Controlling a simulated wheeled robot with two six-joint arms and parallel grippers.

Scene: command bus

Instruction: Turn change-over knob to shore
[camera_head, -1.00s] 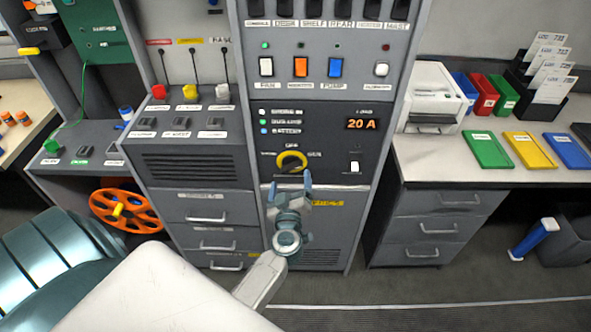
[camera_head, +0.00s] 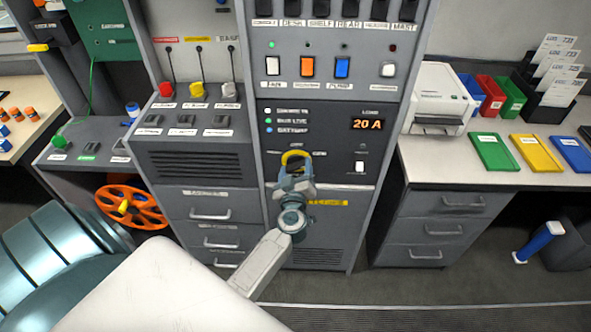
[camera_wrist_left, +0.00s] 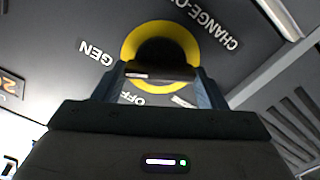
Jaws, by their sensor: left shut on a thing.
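The change-over knob (camera_head: 297,155) is a yellow ring with a dark middle on the black panel of the grey cabinet. In the left wrist view the knob (camera_wrist_left: 157,48) shows close up, with the labels GEN, OFF and part of CHANGE-OVER around it. My left gripper (camera_head: 296,172) is at the knob's lower side, shut on its dark grip bar. In the left wrist view the fingers of my left gripper (camera_wrist_left: 157,82) stand on either side of that bar. The gripper hides part of the knob, and I cannot tell exactly where it points. My right gripper is not in view.
An orange display (camera_head: 367,124) reads 20 A, with a white rocker switch (camera_head: 359,167) below it, right of the knob. Coloured rockers (camera_head: 307,67) sit above. A desk (camera_head: 450,170) with trays stands right; an orange reel (camera_head: 133,207) is at left.

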